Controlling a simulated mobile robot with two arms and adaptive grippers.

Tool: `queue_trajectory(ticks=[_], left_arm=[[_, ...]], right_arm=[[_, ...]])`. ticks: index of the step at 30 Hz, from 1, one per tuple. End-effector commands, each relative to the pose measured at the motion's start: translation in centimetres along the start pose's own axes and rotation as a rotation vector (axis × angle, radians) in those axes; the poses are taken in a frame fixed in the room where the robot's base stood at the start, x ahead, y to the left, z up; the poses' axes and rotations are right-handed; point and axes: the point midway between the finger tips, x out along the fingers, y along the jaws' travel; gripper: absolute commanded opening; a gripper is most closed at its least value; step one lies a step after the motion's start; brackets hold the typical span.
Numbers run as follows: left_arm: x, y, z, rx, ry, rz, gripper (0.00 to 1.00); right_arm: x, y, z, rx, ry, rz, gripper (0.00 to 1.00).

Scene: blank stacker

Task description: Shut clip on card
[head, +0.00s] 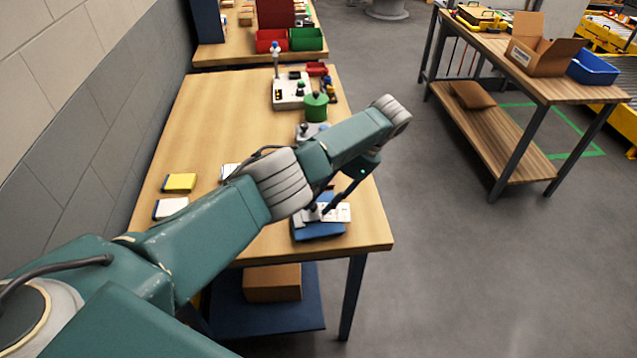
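A white card (341,213) lies on a blue-based fixture (320,231) near the front right of the wooden table. A small grey part, perhaps the clip (311,213), sits on the fixture beside the card; I cannot tell whether it is open or shut. My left arm reaches across the table from the left and bends down at its far end. My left gripper (326,208) points down and left at the fixture, with its dark fingers close to the card and the grey part. Its fingertips are too small to tell open from shut or touching. My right gripper is not in view.
A yellow pad (180,182) and a white-and-blue pad (171,208) lie at the table's left. A control box (291,92) and a green cylinder (316,107) stand farther back. A side bench (500,60) holds an open carton (541,55) and a blue bin (594,67).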

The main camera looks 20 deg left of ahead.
Motion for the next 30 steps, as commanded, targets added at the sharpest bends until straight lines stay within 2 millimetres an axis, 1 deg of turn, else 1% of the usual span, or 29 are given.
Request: queue_trajectory(ticks=[4, 8, 14, 16, 21, 25, 30], left_arm=[[-1.0, -0.3, 0.7, -0.003, 0.001, -0.007, 0.37], [-1.5, -0.1, 1.3, -0.002, -0.006, -0.001, 0.37], [-3.6, -0.1, 2.7, -0.002, -0.007, -0.001, 0.37], [-4.6, -0.1, 3.3, -0.003, -0.006, -0.002, 0.37], [-6.5, 0.0, 4.5, -0.002, -0.007, 0.001, 0.37], [-7.3, 0.0, 5.0, -0.001, -0.007, 0.004, 0.37], [-7.6, 0.1, 5.3, 0.0, -0.007, 0.007, 0.37]], right_arm=[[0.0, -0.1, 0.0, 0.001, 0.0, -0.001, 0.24], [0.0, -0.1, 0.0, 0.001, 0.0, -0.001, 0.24], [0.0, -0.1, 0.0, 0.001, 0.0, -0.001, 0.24], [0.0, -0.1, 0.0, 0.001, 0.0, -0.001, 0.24], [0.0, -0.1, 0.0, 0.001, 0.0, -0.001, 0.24], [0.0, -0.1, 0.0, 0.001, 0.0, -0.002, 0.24], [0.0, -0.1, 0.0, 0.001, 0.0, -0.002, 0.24]])
